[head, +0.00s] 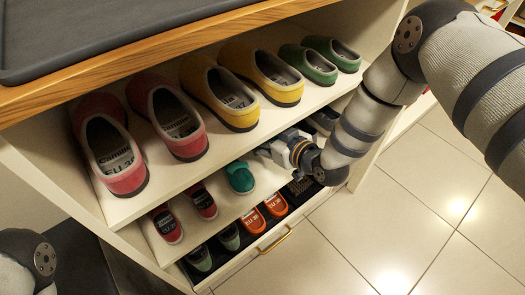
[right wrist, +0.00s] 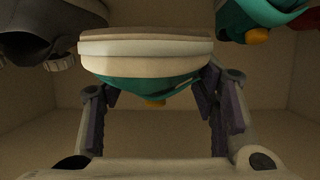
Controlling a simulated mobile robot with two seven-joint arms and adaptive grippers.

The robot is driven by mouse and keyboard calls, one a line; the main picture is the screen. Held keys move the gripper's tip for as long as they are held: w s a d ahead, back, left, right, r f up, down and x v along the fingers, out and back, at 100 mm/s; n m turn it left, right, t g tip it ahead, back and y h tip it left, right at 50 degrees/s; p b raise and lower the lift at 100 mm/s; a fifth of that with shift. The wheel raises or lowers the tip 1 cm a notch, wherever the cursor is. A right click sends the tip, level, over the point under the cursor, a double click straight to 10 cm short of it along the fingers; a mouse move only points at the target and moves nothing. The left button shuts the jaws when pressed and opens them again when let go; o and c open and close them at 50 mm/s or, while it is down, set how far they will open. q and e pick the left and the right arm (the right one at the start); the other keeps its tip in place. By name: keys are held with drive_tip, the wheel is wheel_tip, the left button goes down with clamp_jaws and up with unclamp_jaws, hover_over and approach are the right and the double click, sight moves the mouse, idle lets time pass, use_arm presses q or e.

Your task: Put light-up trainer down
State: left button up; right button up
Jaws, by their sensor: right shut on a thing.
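The light-up trainer (right wrist: 145,60), teal with a pale thick sole and a small orange part, is between the fingers of my right gripper (right wrist: 160,82) in the right wrist view. That view looks upside down, with the sole towards the top. The gripper is shut on the trainer. In the head view my right gripper (head: 268,152) reaches into the middle shelf and hides the held trainer. A matching teal shoe (head: 240,177) stands on that shelf, left of the gripper. I cannot tell whether the held trainer touches the shelf. My left gripper is out of view.
Dark shoes (head: 324,120) stand right of my gripper, and red shoes (head: 167,224) stand at the shelf's left. The upper shelf (head: 200,180) with pink, yellow and green shoes is close above. Below is a dark drawer with orange shoes (head: 253,221) and a gold handle (head: 275,239).

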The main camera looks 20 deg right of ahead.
sight(263, 158)
wheel_tip(263, 158, down, 7)
drive_tip(key=shift+r+b, duration=0.2)
drive_tip(key=shift+b, duration=0.9)
drive_tip(key=shift+r, duration=0.15)
drive_tip(key=shift+f, duration=0.2)
drive_tip(key=o, duration=1)
drive_tip(key=shift+c, duration=0.2)
drive_tip(key=shift+r, duration=0.1)
